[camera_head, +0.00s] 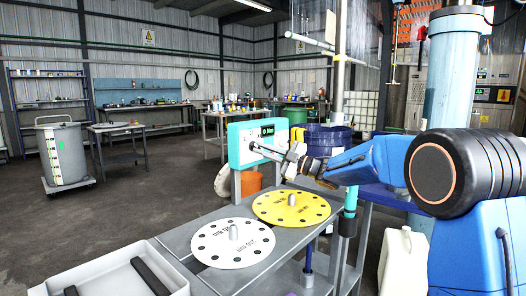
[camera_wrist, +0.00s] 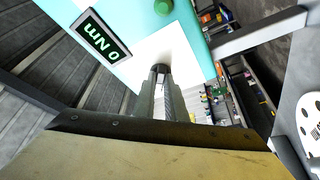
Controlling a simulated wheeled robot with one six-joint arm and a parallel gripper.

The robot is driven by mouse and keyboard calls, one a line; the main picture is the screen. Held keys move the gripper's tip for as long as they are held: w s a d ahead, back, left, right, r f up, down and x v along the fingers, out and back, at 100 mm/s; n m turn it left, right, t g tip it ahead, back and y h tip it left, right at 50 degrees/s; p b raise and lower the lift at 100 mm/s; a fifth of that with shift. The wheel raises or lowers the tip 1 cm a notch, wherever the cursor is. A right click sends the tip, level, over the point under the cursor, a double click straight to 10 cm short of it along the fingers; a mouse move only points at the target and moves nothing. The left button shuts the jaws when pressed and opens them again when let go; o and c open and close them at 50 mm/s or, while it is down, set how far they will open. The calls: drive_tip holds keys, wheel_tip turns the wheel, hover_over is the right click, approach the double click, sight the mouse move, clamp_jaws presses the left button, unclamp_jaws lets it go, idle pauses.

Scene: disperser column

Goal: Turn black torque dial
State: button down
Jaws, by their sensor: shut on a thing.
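The teal-framed control panel (camera_head: 234,157) with a white face stands behind the table. Its display (camera_head: 267,131) reads 0 Nm; in the wrist view the display (camera_wrist: 100,38) appears tilted. The black torque dial (camera_wrist: 160,67) sits on the white face, mostly hidden by my fingertips. My gripper (camera_head: 256,149) reaches in from the right and its fingertips are at the panel face. In the wrist view my gripper (camera_wrist: 161,78) is shut on the dial, with the fingers pointing straight at the panel.
A white disc (camera_head: 233,257) and a yellow disc (camera_head: 291,220) with holes lie on the grey table (camera_head: 190,220) below my arm. A grey tray (camera_head: 110,268) is at the front left. A dark blue container (camera_head: 325,141) stands just right of the panel.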

drive_tip(key=c, duration=1.8)
unclamp_jaws()
drive_tip(key=v, duration=1.2)
drive_tip(key=shift+s, duration=0.1)
